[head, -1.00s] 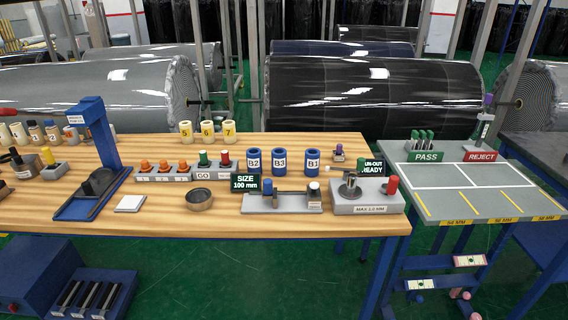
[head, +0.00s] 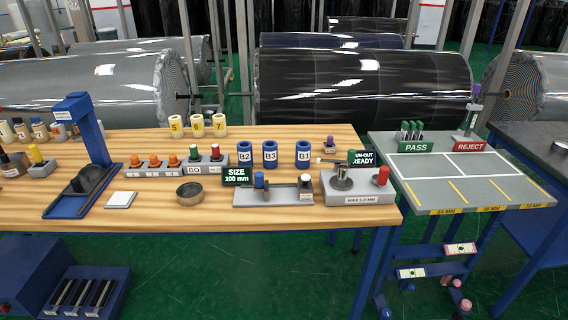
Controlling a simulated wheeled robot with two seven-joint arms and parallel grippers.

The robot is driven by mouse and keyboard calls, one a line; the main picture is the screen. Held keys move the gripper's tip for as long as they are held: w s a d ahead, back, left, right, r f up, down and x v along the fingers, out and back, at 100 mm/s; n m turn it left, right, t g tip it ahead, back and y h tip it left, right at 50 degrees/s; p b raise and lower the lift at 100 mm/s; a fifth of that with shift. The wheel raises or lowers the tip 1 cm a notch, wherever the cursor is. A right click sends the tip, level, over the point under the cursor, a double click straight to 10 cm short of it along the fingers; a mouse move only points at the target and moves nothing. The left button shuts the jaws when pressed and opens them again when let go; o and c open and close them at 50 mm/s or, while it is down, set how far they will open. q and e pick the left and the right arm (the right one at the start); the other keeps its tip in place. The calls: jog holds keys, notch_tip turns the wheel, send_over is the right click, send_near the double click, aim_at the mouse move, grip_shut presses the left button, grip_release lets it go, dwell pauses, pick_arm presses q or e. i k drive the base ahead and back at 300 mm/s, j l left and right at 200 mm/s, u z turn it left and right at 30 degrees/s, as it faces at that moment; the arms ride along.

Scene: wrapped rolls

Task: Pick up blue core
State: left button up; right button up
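Three blue cores stand upright in a row on the wooden table (head: 150,218). They are labelled B2 (head: 245,155), B3 (head: 270,155) and B1 (head: 303,155), from left to right. Each is a short hollow cylinder with a white label. They stand behind the size gauge and apart from other things. Neither of my grippers shows in the head view.
A size display (head: 236,176) and a grey gauge (head: 273,195) stand in front of the cores. A run-out station (head: 357,186) is to their right. Cream cores (head: 197,126) stand behind left. A side table (head: 445,170) has PASS and REJECT signs.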

aim_at(245, 154)
jog(key=i+l+z, duration=0.3)
jog(key=i, duration=0.4)
jog(key=i+z, duration=0.3)
jog(key=i, duration=0.4)
